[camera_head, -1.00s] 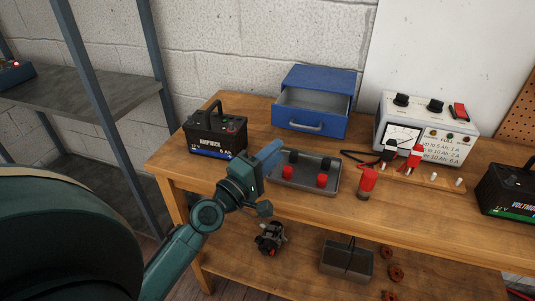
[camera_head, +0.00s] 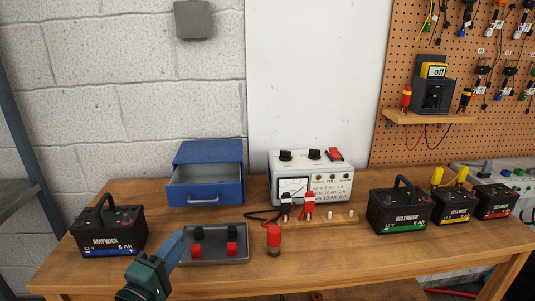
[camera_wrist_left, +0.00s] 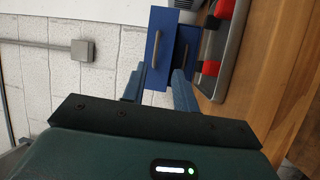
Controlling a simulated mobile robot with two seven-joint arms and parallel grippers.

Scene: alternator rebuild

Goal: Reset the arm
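My left gripper (camera_head: 178,243) is at the bottom left of the head view, by the left end of the grey tray (camera_head: 213,257). In the left wrist view its two fingers (camera_wrist_left: 158,82) stand apart with nothing between them; the blue drawer unit (camera_wrist_left: 159,48) shows beyond the gap. Whether the gripper touches the tray cannot be told. My right gripper is in neither view.
The tray holds red and black caps. A red-topped cylinder (camera_head: 274,240) stands right of it. Behind are the open blue drawer unit (camera_head: 206,154) and a tester (camera_head: 312,177). The Ampwick battery (camera_head: 108,232) stands left; several batteries, including Voltbour (camera_head: 398,209), stand right.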

